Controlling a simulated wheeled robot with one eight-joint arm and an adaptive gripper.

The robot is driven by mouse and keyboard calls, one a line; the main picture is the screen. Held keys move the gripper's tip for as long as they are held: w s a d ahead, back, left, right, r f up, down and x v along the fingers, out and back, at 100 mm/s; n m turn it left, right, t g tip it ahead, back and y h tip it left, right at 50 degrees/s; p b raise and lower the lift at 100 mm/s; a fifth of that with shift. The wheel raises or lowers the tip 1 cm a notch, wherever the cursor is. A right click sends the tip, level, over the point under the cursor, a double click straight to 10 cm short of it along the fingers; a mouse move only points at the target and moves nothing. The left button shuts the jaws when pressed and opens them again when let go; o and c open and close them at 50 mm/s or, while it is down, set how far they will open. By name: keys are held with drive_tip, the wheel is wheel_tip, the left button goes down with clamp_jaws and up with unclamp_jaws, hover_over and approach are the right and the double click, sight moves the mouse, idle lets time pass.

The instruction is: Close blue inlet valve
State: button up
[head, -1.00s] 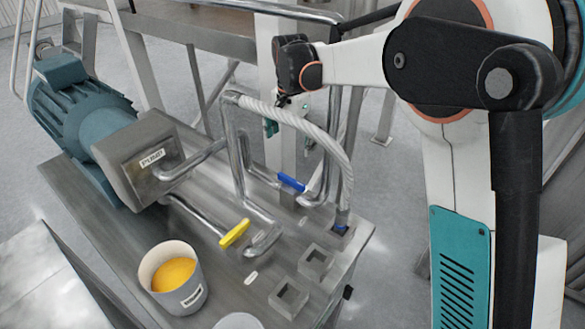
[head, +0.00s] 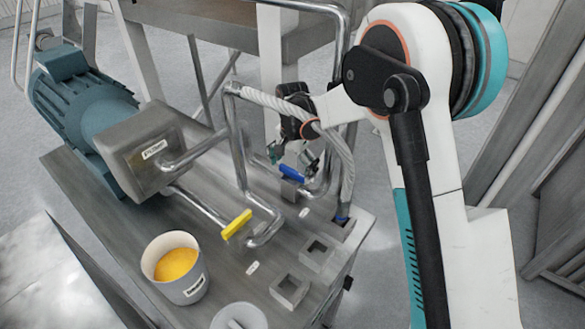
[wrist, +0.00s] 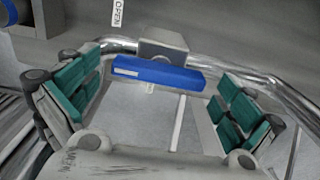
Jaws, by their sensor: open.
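The blue inlet valve handle (head: 291,173) sits on a steel pipe on the pump bench, behind the hoses. In the wrist view the blue handle (wrist: 158,74) lies crosswise below a grey valve block (wrist: 163,43), between and beyond the two green-padded fingers. My gripper (wrist: 158,108) is open with its fingers on either side of the handle; nothing is held. In the head view my gripper (head: 288,155) is just above the blue handle, partly hidden by the braided hose. I cannot tell whether a finger touches the handle.
A braided hose (head: 290,112) arches in front of my gripper. A yellow valve handle (head: 236,224), a cup of orange liquid (head: 176,268) and square metal sockets (head: 289,290) are nearer on the bench. A pump motor (head: 85,105) stands left. An OPEN label (wrist: 118,13) shows in the wrist view.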

drive_tip(key=c, duration=1)
drive_tip(key=shift+f+n+b, duration=0.1)
drive_tip(key=shift+n+b, duration=0.25)
drive_tip(key=shift+n, duration=0.05)
drive_tip(key=n+b, duration=0.2)
drive_tip(key=shift+f+n, duration=0.1)
drive_tip(key=shift+n, duration=0.3)
drive_tip(key=n+b, duration=0.2)
drive_tip(key=n, duration=0.2)
drive_tip(key=shift+n+b, duration=0.3)
drive_tip(key=n+b, duration=0.1)
drive_tip(key=n, duration=0.3)
drive_tip(key=shift+b, duration=0.35)
drive_tip(key=shift+n+b, duration=0.5)
drive_tip(key=shift+n, duration=1.6)
